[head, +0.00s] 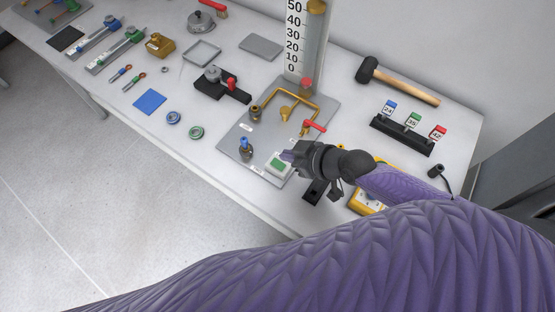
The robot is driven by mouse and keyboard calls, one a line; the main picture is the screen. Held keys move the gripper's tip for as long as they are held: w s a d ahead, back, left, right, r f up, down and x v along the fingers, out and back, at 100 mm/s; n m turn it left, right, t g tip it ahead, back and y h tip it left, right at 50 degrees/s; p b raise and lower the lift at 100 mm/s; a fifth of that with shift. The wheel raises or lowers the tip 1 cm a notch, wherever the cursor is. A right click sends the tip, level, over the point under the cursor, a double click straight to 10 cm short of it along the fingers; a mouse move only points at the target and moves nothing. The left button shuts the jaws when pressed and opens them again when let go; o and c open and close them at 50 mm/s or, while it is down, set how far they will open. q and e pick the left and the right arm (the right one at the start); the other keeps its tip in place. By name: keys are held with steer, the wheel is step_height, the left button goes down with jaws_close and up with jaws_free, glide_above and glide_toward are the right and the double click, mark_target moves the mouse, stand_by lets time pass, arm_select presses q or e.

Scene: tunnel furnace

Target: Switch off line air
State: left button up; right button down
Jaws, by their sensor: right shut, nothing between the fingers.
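A grey panel plate (233,130) lies on the bench with brass piping (290,94) on it. Near its front right corner is a white-framed switch with a green face (278,166). A red lever (315,126) sits at the panel's right side, and a blue-topped fitting (246,148) at its front left. The small labels are too small to read. My right gripper (286,157) is shut and empty, with its tips right at the green switch; I cannot tell whether they touch it. The gripper hides part of the panel's right edge. My left gripper is not in view.
A tall scaled flow tube (307,45) stands behind the panel. To the right are a mallet (395,80), a black rack with numbered tags (401,137) and a yellow device (366,201), partly hidden by my arm. A blue square (149,101) and several small parts lie left.

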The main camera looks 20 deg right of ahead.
mark_target(277, 165)
steer(key=b+x, duration=0.1)
steer(key=x, duration=0.3)
steer(key=shift+s+d+f, duration=0.1)
steer(key=shift+f, duration=0.05)
step_height(277, 165, down, 3)
steer(key=shift+f+b, duration=0.15)
steer(key=shift+b, duration=0.75)
